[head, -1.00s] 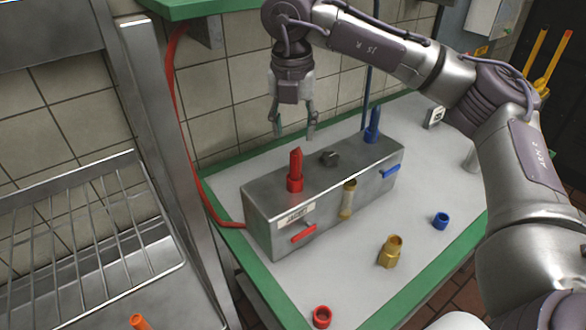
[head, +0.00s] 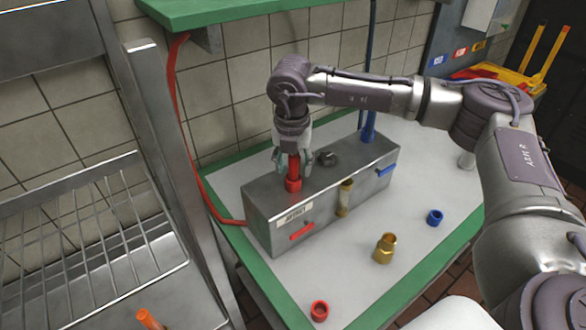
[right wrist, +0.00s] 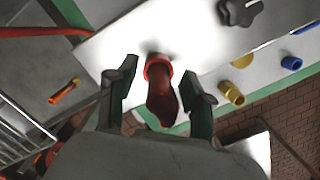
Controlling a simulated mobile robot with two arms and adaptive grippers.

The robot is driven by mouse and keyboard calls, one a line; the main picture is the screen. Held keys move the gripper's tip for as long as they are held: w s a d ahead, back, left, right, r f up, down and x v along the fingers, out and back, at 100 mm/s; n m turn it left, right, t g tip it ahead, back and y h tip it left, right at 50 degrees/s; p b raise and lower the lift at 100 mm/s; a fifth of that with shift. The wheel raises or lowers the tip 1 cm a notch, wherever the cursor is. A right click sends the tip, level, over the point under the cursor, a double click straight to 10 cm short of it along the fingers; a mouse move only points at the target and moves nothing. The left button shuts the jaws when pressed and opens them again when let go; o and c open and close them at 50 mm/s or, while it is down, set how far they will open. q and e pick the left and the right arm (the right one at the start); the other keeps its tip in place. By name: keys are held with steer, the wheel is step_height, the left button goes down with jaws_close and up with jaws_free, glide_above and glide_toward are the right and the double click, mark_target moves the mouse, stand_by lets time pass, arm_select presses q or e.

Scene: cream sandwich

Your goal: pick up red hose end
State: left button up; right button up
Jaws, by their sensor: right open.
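The red hose end (head: 294,170) stands upright on the top left of the grey metal box (head: 262,206). In the right wrist view the red hose end (right wrist: 161,90) lies between the two fingers. My right gripper (head: 292,160) is over it from above, with a finger on each side. In the right wrist view the right gripper (right wrist: 158,92) is open, and a gap shows between each finger and the red piece. My left gripper is not in view.
A blue hose end (head: 369,128) stands at the box's right end, with a dark knob (head: 327,158) between. A brass fitting (head: 385,248), blue ring (head: 434,217) and red ring (head: 319,310) lie on the table (head: 410,195). A green shelf (head: 240,8) is overhead.

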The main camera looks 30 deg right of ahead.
jaws_close()
steer(key=shift+r, duration=0.15)
